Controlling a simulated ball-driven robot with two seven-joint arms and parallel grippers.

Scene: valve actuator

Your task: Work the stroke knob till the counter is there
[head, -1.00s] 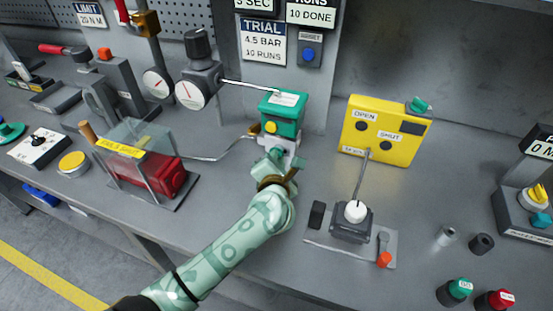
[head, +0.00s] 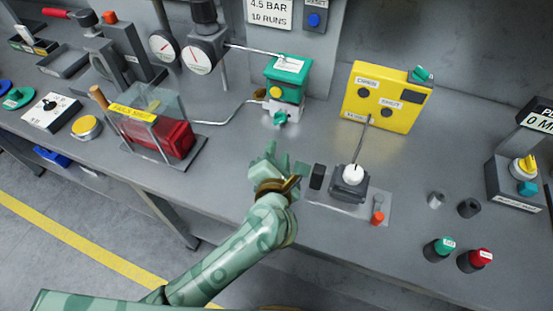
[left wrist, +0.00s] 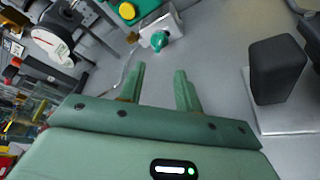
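My left gripper (head: 284,160) is over the front of the bench. In the left wrist view its fingers (left wrist: 160,82) are apart with nothing between them. Beyond it stands an actuator with a green top (head: 288,80), a yellow button and a small green knob (head: 281,117) on its lower front. The knob also shows in the left wrist view (left wrist: 159,40), clear of the fingertips. A white knob (head: 352,173) sits on a dark box to the gripper's right. No label says which is the stroke knob. The counter is not readable. My right gripper is not in view.
A yellow panel (head: 387,98) stands behind the white knob. A black block (head: 317,177) is close to the gripper's right. A clear guard over a red part (head: 165,138) stands left. Green (head: 438,249) and red (head: 474,260) buttons are at front right.

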